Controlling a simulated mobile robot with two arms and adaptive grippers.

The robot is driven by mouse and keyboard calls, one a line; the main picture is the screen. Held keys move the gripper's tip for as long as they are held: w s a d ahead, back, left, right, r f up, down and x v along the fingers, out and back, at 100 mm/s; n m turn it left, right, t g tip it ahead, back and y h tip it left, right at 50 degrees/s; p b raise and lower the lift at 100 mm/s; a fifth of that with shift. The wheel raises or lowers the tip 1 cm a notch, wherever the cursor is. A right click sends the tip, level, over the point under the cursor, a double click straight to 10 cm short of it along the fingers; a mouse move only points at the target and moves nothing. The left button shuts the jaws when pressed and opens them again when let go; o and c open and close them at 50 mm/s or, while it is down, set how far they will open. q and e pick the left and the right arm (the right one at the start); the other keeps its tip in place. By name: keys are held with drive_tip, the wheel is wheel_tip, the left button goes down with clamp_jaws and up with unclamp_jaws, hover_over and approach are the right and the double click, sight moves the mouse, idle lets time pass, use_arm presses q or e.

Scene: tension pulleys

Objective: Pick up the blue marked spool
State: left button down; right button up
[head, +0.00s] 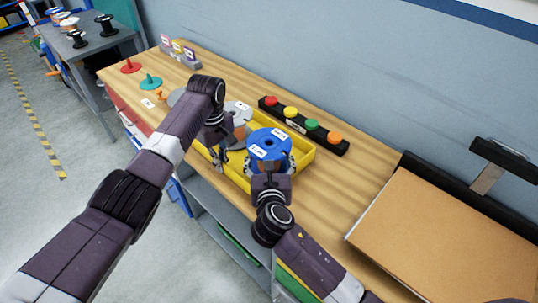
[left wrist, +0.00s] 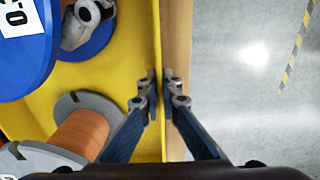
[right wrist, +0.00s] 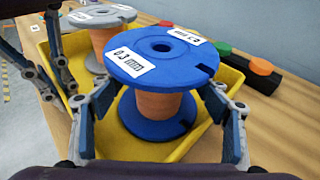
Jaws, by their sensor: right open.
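The blue spool (head: 268,143), with orange wire and white labels, stands upright in a yellow tray (head: 305,157). In the right wrist view the blue spool (right wrist: 155,58) shows a "0.3 mm" label. My right gripper (right wrist: 160,100) is open, its fingers on either side of the spool's wire section, below the top flange. My left gripper (left wrist: 161,92) is closed over the tray's yellow side wall, one finger on each side. Grey spools (head: 238,112) with orange wire stand in the tray beside the blue one.
A black bar (head: 300,125) with red, yellow, green and orange knobs lies behind the tray. Red (head: 130,66) and teal (head: 150,82) discs sit at the left. The wooden bench is clear between tray and board.

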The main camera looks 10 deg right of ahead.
use_arm(q)
drive_tip(key=shift+w+r, duration=0.1)
use_arm(e)
drive_tip(key=shift+w+f, duration=0.2)
drive_tip(key=shift+w, duration=0.5)
drive_tip(key=shift+d, duration=0.1)
drive_tip(key=shift+c, duration=0.6)
drive_tip(key=c, duration=1.5)
drive_tip(key=shift+r, duration=0.15)
drive_tip(key=shift+c, duration=1.2)
wheel_tip(320, 180, up, 10)
use_arm(q)
drive_tip(key=c, duration=2.1)
unclamp_jaws()
